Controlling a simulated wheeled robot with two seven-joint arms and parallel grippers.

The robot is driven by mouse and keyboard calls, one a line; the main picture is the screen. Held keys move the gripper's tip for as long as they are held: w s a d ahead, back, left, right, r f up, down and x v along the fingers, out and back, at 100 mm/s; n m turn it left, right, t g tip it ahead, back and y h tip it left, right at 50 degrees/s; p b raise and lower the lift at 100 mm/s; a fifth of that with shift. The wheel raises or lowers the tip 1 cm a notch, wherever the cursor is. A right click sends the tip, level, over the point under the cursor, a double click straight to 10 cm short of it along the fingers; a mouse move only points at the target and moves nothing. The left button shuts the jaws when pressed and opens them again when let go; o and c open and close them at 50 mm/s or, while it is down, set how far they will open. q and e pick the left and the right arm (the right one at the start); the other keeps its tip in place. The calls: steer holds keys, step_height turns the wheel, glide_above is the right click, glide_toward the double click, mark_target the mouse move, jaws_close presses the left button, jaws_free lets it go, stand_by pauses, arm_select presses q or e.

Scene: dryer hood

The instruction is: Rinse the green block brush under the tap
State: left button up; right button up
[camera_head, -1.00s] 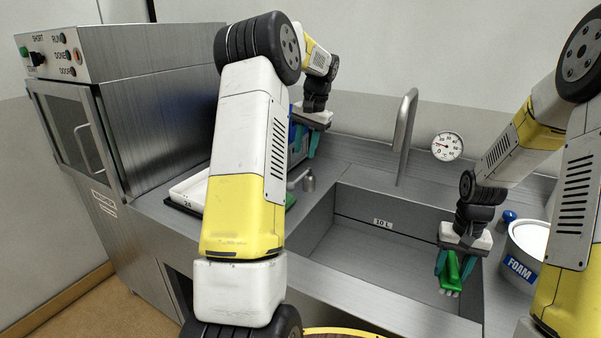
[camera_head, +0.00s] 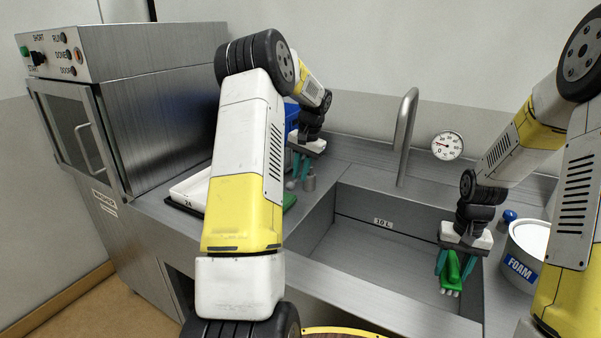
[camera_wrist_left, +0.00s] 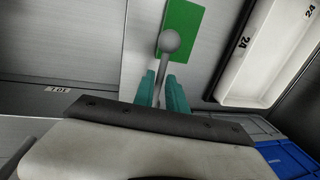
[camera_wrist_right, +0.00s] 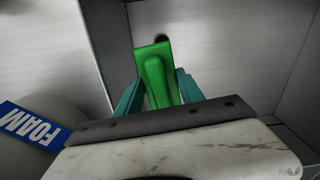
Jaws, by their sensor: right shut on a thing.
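The green block brush (camera_head: 453,268) hangs in my right gripper (camera_head: 453,268), which is shut on it. Its pale bristles point down over the right part of the sink basin (camera_head: 385,265). It also shows in the right wrist view (camera_wrist_right: 155,75). The grey tap (camera_head: 404,140) stands behind the basin, left of the brush; no water shows. My left gripper (camera_head: 301,168) is at the ball-ended lever (camera_wrist_left: 169,41) left of the basin. Its fingers lie close on either side of the lever's stem; whether they grip it is unclear.
A white tray (camera_head: 190,190) lies left of the lever, near a green pad (camera_wrist_left: 180,40). A FOAM tub (camera_head: 525,250) stands right of the basin. A dial (camera_head: 447,146) is on the back wall. The steel machine (camera_head: 150,110) stands left.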

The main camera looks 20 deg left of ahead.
arm_select(q)
jaws_close()
stand_by(1.1)
steer(key=shift+d, duration=0.1)
steer(key=d+n, duration=0.2)
steer(key=n, duration=0.1)
steer(key=shift+w+g, duration=0.1)
steer(key=shift+g, duration=0.3)
steer(key=shift+o, duration=2.4)
jaws_free()
